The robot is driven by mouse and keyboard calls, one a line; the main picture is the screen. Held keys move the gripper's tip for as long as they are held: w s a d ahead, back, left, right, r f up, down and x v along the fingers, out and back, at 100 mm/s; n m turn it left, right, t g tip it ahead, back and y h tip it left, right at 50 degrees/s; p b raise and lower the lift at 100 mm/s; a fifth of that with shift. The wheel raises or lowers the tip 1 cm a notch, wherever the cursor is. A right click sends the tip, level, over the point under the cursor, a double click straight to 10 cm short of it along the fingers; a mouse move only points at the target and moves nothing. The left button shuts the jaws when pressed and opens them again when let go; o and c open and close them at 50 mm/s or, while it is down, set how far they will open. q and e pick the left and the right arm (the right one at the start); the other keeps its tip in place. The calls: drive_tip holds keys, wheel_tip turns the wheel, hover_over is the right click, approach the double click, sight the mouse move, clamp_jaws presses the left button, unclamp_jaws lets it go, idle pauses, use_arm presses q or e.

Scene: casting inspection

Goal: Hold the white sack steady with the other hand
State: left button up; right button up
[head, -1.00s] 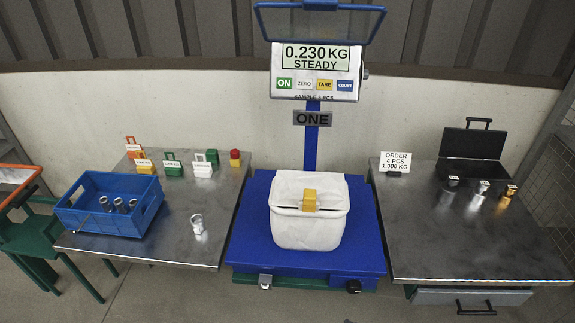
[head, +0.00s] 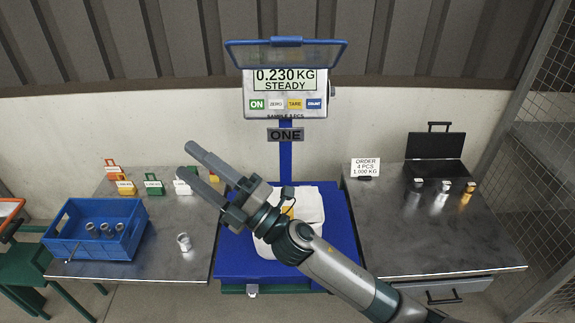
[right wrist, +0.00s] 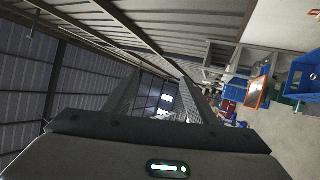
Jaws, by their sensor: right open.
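The white sack (head: 310,206) sits on the blue scale platform (head: 343,240) in the head view. My right arm crosses in front of it and hides much of its front and left side. A bit of its yellow clip (head: 290,212) shows beside the arm. My right gripper (head: 189,159) is open and empty, above and to the left of the sack in the picture, apart from it. Its two fingers also show spread in the right wrist view (right wrist: 157,88), with nothing between them. My left gripper is not in view.
The scale display (head: 286,80) reads 0.230 KG, STEADY. A blue crate (head: 98,250) with metal castings stands on the left table, with a single casting (head: 184,242) beside it. A black case (head: 435,155) and several castings stand on the right table, whose front is clear.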

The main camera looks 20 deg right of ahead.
drive_tip(key=s+a+f+n+g+y, duration=0.1)
drive_tip(key=s+a+n+g, duration=0.3)
drive_tip(key=n+g, duration=0.45)
drive_tip(key=s+a+f+n+g+y, duration=0.1)
drive_tip(key=a+n+g, duration=0.4)
drive_tip(key=n+g, duration=0.3)
drive_tip(key=w+d+f+n+g+h, duration=0.1)
drive_tip(key=d+f+n+g+h, duration=0.15)
drive_tip(key=f+n+h, duration=0.45)
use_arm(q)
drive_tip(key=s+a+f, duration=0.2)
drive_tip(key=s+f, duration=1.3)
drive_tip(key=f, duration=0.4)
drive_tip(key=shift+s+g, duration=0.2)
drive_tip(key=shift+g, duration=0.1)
use_arm(e)
drive_tip(key=w+d+t+h, duration=0.1)
drive_tip(key=w+d+h, duration=0.3)
drive_tip(key=d, duration=0.5)
drive_tip(key=w+d+f+t+h, duration=0.1)
drive_tip(key=w+d+h, duration=0.2)
drive_tip(key=d, duration=0.6)
drive_tip(key=w+d+f+t+h, duration=0.1)
drive_tip(key=w+d+h, duration=0.3)
drive_tip(key=d, duration=0.5)
drive_tip(key=shift+w+d+n+h, duration=0.15)
drive_tip(key=shift+w+n+h, duration=0.15)
drive_tip(key=shift+n+h, duration=0.25)
